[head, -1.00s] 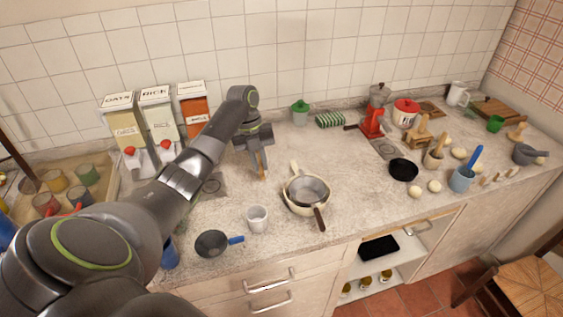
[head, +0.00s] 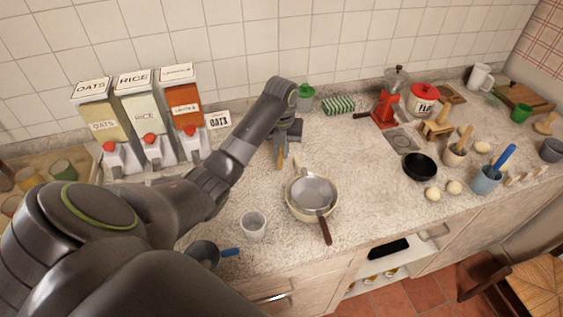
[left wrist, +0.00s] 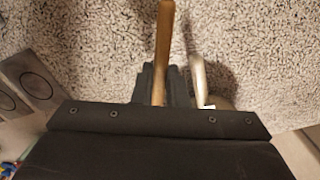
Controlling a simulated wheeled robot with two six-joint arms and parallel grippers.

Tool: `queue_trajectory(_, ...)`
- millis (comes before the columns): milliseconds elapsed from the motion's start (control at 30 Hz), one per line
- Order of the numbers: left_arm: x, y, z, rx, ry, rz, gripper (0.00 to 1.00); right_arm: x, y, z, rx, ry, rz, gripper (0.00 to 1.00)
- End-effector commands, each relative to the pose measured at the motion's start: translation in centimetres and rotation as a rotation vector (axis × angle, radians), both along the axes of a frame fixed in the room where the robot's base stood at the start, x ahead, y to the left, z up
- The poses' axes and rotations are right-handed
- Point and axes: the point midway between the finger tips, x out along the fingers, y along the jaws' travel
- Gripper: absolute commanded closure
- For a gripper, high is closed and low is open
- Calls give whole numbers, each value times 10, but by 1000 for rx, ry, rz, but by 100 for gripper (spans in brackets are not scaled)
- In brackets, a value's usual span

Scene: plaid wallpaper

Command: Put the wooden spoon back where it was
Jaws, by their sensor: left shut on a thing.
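My left gripper (head: 282,148) is shut on the wooden spoon (left wrist: 165,35), low over the back of the counter. In the left wrist view the spoon's light brown shaft stands out between the dark fingers (left wrist: 165,85). In the head view only a short piece of the spoon (head: 280,160) shows below the fingers; its other parts are hidden or too small to tell. My right gripper is not in view.
Dispensers (head: 140,120) stand behind left. Bare counter lies between the pot and the black pan (head: 420,167).

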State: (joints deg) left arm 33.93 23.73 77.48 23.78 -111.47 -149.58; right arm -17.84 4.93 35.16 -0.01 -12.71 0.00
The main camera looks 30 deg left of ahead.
Motion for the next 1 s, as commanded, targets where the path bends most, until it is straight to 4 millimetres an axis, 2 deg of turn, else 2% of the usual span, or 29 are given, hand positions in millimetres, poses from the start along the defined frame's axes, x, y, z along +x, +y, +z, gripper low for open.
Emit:
queue_trajectory(167, 0, 0, -14, 0, -1, 1, 100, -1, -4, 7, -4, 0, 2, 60)
queue_trajectory(400, 0, 0, -46, 0, 1, 1, 100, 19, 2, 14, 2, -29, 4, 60)
queue_trajectory(767, 1, 0, -51, 1, -3, 0, 100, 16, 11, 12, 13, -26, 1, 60)
queue_trajectory(800, 1, 1, -51, 1, -3, 0, 85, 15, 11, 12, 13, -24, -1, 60)
queue_trajectory(833, 1, 1, -51, 1, -3, 0, 81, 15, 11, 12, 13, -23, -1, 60)
queue_trajectory(867, 1, 1, -51, 1, -3, 0, 78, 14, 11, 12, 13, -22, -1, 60)
queue_trajectory(1000, 1, 0, -51, 1, -2, 0, 78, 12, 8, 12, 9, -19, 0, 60)
